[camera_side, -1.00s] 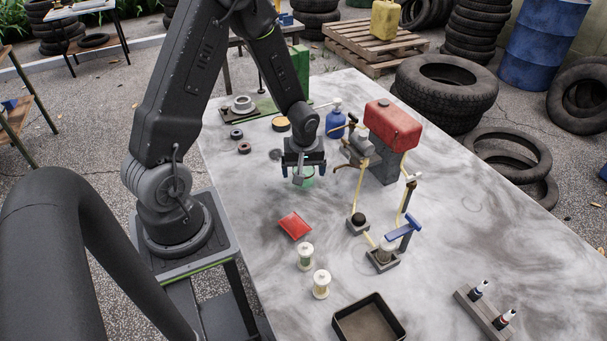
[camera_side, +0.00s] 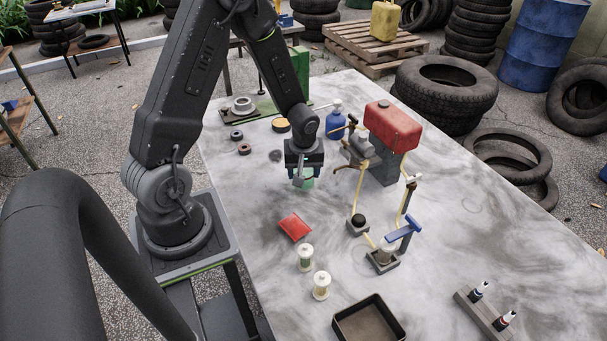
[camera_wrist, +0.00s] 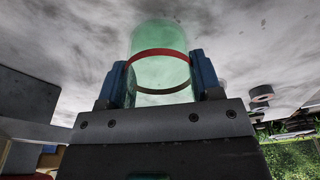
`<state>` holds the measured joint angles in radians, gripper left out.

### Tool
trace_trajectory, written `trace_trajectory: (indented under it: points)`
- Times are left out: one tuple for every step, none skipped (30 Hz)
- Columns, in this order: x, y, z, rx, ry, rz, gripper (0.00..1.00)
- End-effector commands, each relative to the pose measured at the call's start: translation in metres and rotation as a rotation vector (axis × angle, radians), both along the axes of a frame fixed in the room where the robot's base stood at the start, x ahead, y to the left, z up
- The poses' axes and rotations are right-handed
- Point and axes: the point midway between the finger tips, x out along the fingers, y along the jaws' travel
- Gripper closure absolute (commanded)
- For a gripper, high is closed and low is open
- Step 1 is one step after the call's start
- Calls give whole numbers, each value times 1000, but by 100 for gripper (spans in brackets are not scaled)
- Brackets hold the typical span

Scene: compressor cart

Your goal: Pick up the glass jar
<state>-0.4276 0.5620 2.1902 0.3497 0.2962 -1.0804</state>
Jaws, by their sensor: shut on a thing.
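The glass jar (camera_wrist: 158,72) is pale green and see-through with a red band around it. In the wrist view it stands between the two blue-padded fingers of my gripper (camera_wrist: 160,80), which are shut on its sides. In the side view the jar (camera_side: 307,183) shows as a small green patch under my gripper (camera_side: 303,173), mostly hidden by it. I cannot tell whether the jar touches the table.
A red tank (camera_side: 392,126) on a grey block stands right of my gripper, with brass fittings and yellow hoses. A blue bottle (camera_side: 336,120) stands behind. A red packet (camera_side: 295,227), two small clear jars (camera_side: 321,285) and a black tray (camera_side: 369,320) lie nearer.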

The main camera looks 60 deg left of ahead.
Motion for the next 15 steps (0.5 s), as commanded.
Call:
trace_trajectory:
  points:
    - [0, 0, 0, 1, -1, 0, 69]
    - [0, 0, 0, 1, -1, 0, 69]
    - [0, 0, 1, 1, -1, 0, 69]
    - [0, 0, 2, 1, -1, 0, 69]
    - [1, 0, 3, 1, -2, 1, 69]
    - [1, 0, 5, 2, -3, 0, 69]
    - [1, 0, 7, 2, -3, 0, 69]
    - [1, 1, 9, 3, -3, 0, 69]
    - [1, 1, 12, 3, -3, 0, 69]
    - [1, 1, 16, 3, -3, 1, 69]
    - [1, 1, 20, 3, -5, 2, 69]
    - [1, 1, 26, 4, -5, 1, 69]
    - [1, 1, 31, 4, -5, 2, 69]
    - [1, 1, 37, 5, -7, 1, 69]
    - [0, 1, 45, 5, -7, 1, 69]
